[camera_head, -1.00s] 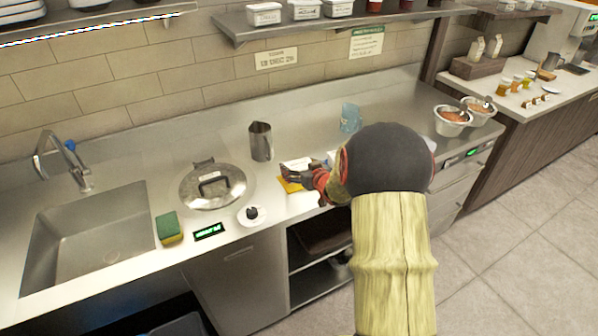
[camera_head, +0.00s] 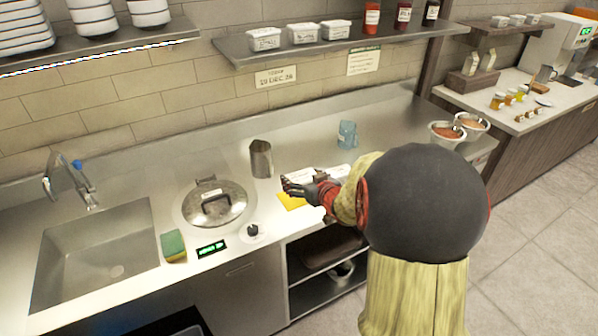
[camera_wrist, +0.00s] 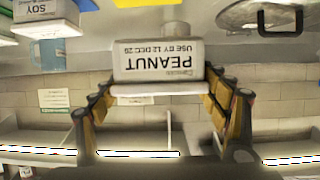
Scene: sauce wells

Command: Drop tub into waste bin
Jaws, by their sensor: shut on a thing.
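My gripper (camera_wrist: 163,100) is shut on a white tub (camera_wrist: 158,62) labelled PEANUT, USE BY 12 DEC, which appears upside down between the two fingers in the wrist view. In the head view my gripper (camera_head: 297,188) is above the counter, over a yellow patch (camera_head: 291,202), and a white tub shape partly shows behind it. A second tub labelled SOY (camera_wrist: 42,10) is at the upper left of the wrist view, apart from the fingers. I cannot identify a waste bin for sure; a dark container edge (camera_head: 187,330) shows at the bottom of the head view.
A steel pitcher (camera_head: 261,158), a lidded pot (camera_head: 214,203), a sponge (camera_head: 173,246) and a sink (camera_head: 95,255) are to the left. A blue jug (camera_head: 347,135) stands behind. Tubs (camera_head: 303,32) and bottles line the shelf above. Open shelves (camera_head: 325,262) are under the counter.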

